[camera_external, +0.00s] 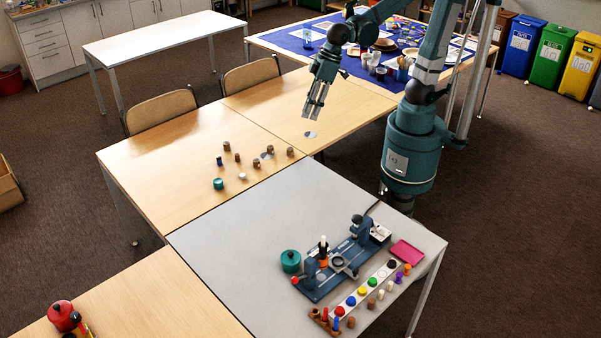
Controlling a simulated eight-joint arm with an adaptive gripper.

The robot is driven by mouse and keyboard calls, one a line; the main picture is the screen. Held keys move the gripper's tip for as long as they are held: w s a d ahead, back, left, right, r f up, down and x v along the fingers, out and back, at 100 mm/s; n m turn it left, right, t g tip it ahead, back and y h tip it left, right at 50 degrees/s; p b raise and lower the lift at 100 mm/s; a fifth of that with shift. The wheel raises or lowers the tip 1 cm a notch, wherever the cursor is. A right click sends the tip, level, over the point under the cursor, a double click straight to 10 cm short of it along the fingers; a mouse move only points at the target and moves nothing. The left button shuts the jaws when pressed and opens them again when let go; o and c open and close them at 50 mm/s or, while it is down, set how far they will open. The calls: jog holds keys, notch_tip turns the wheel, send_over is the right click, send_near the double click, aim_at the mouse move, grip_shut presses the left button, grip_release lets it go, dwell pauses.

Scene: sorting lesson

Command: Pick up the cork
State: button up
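Several small brown cork-like pieces stand on the light wooden table, left of my gripper. One is at the back left (227,146), one is at the right end (290,151), and one is at the front (256,163). They are too small for me to tell which is the cork. My gripper (313,115) points down above the wooden table, to the right of these pieces and apart from them. Its two fingers look close together, and I see nothing held between them. Whether they are open or shut is unclear.
Near the brown pieces are a teal round container (218,184), a small white piece (242,177) and a dark blue piece (219,160). The grey table (235,240) holds a blue apparatus (338,272) and a row of coloured pieces. Two chairs stand behind the wooden table.

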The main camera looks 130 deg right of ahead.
jog(key=w+d+f+m+g, duration=0.1)
jog(key=w+d+f+m, duration=0.15)
jog(key=d, duration=0.25)
jog(key=w+d+f+m, duration=0.1)
jog(key=w+d+f, duration=0.1)
jog(key=w+d, duration=0.25)
jog(key=m+g+y+b, duration=0.1)
jog(key=m+g+b, duration=0.2)
jog(key=m, duration=0.5)
send_over(237, 154)
jog(key=f, duration=2.5)
jog(key=shift+w+a+f, duration=0.2)
jog(key=shift+w+f, duration=0.15)
jog(key=shift+f, duration=0.05)
jog(key=shift+s+d+f, duration=0.1)
jog(key=shift+d+f, duration=0.05)
jog(key=shift+f, duration=0.1)
jog(key=shift+f, duration=1.2)
jog(key=shift+f, duration=0.1)
jog(key=shift+s+f+b, duration=0.15)
jog(key=shift+f+b, duration=0.7)
jog(key=shift+f, duration=1.65)
